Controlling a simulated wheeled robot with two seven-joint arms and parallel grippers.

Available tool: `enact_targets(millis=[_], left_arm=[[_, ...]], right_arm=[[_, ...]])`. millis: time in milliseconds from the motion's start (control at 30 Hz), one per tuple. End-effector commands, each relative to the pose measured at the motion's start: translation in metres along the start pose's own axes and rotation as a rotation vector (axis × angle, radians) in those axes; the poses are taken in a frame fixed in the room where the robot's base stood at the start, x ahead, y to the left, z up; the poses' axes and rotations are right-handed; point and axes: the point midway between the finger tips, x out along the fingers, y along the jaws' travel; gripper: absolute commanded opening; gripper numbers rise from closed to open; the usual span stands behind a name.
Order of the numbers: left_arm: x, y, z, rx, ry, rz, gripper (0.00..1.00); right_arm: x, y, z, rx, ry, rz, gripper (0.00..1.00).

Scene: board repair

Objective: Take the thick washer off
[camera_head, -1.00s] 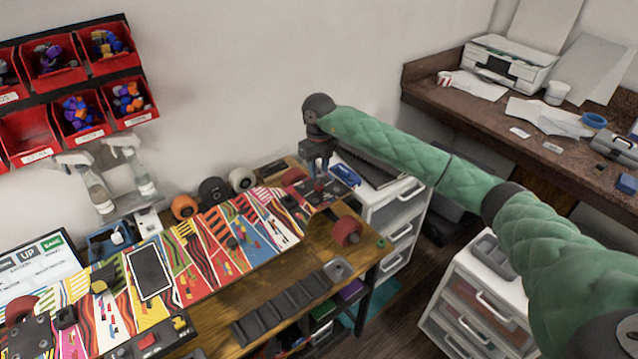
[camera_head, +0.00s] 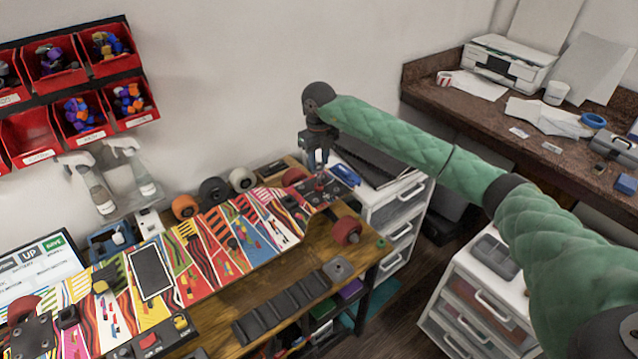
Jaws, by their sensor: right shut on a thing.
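My right gripper (camera_head: 318,167) is just above the truck (camera_head: 320,190) at the far right end of the patterned skateboard deck (camera_head: 215,240). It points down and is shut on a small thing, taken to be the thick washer. The washer is too small and dark to make out between the fingers. A small red part of the truck shows below the fingertips. A red wheel (camera_head: 347,231) sits on the near side of this truck and another (camera_head: 294,177) on the far side. My left gripper is not in view.
The deck lies upside down on a wooden workbench (camera_head: 375,247). Loose wheels (camera_head: 213,190) stand behind it. A black slotted tray (camera_head: 283,308) lies in front. Red parts bins (camera_head: 110,47) hang on the wall. White drawers (camera_head: 400,215) stand right of the bench, under my right arm.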

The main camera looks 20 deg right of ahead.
Motion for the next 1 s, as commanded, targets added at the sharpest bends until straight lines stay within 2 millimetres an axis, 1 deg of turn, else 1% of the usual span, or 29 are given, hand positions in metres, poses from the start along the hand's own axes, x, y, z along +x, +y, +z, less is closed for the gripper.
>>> enact_targets(millis=[33,600,1000], left_arm=[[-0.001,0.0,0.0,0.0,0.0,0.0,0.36],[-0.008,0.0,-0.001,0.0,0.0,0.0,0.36],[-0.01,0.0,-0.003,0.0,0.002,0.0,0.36]], right_arm=[[-0.004,0.0,0.0,0.0,0.0,0.0,0.14],[-0.039,0.0,0.0,0.001,0.0,0.0,0.14],[-0.041,0.0,-0.001,0.0,0.001,0.0,0.14]])
